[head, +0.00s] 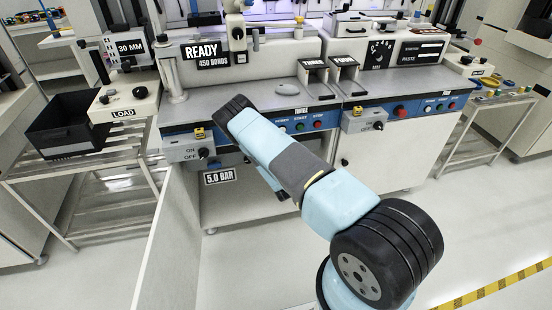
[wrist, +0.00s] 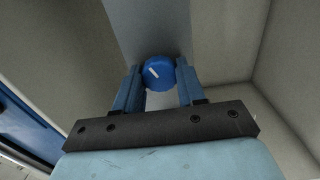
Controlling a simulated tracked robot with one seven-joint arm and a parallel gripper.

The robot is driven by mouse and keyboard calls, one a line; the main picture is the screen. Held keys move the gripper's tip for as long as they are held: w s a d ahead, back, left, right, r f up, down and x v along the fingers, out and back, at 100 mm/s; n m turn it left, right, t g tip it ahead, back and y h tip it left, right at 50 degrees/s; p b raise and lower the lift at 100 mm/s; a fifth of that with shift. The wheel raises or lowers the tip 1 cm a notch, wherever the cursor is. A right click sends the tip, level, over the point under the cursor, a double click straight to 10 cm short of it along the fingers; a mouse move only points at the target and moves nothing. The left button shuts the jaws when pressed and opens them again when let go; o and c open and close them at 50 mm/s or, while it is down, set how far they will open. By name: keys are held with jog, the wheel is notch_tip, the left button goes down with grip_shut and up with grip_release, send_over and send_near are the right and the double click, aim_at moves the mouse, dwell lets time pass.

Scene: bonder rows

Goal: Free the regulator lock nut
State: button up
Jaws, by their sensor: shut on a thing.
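In the wrist view, my gripper (wrist: 159,82) has its two blue fingers closed on a round blue knob (wrist: 158,73) with a white mark line on its face. The line slants down to the right. The knob sits in front of a grey surface, low in an enclosed space. A separate lock nut cannot be made out; the fingers and the knob may hide it. In the head view, my arm reaches down over the front of the middle machine, and my gripper is hidden. A label reading 5.0 BAR (head: 219,177) hangs below the machine's blue front panel.
An open cabinet door (head: 160,250) stands left of my arm. An on/off switch box (head: 190,150) sits just above the label. A black bin (head: 68,125) rests on a rack at the left. A READY sign (head: 201,52) stands on the machine.

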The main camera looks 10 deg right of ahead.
jog(key=shift+s+f, duration=0.15)
jog(key=shift+f, duration=0.1)
jog(key=o, duration=1)
jog(key=shift+o, duration=0.3)
jog(key=shift+r, duration=0.1)
jog(key=s, duration=1.3)
jog(key=shift+s, duration=0.3)
